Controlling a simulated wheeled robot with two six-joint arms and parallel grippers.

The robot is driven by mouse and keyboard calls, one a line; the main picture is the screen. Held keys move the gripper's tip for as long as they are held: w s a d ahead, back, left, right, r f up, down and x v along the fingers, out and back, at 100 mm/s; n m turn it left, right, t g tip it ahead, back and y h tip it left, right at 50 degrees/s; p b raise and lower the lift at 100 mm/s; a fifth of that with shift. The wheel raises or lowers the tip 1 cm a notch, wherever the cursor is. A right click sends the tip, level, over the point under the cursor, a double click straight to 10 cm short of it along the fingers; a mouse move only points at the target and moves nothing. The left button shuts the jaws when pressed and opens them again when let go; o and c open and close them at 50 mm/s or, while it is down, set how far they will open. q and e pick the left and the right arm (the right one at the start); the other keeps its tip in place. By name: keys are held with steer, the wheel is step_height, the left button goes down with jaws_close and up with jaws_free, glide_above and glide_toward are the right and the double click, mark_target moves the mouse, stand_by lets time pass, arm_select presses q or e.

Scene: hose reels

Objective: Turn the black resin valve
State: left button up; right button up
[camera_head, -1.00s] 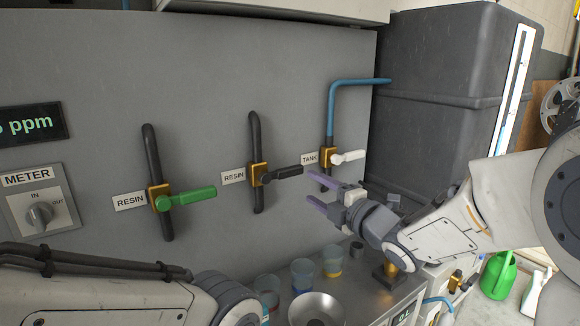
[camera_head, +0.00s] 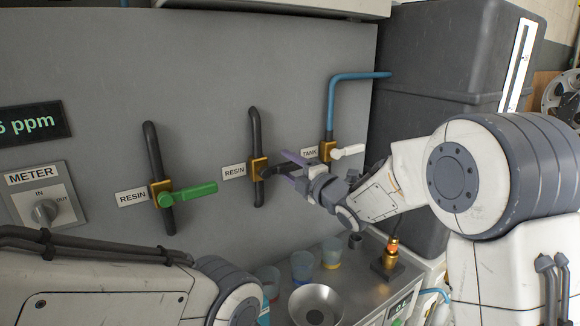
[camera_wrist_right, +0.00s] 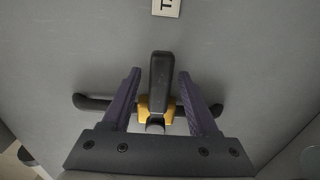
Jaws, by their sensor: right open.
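The black resin valve handle (camera_head: 272,170) sticks out to the right from a brass valve body (camera_head: 258,168) on the middle pipe, beside a RESIN label (camera_head: 234,171). My right gripper (camera_head: 288,168) is open around this handle, its purple fingers above and below it. In the right wrist view the black handle (camera_wrist_right: 160,80) stands between the two fingers (camera_wrist_right: 159,74), with a gap on each side. The brass body (camera_wrist_right: 143,108) shows behind it. My left gripper is out of the picture; only part of my left arm shows at lower left.
A green-handled valve (camera_head: 194,193) is to the left, and a white-handled TANK valve (camera_head: 348,151) is close to my right gripper. Below are a metal bowl (camera_head: 316,306), several cups and a brass fitting (camera_head: 391,258) on the counter. A METER dial (camera_head: 45,212) is far left.

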jaws_close()
steer(key=shift+f, duration=0.1)
stand_by(1.2)
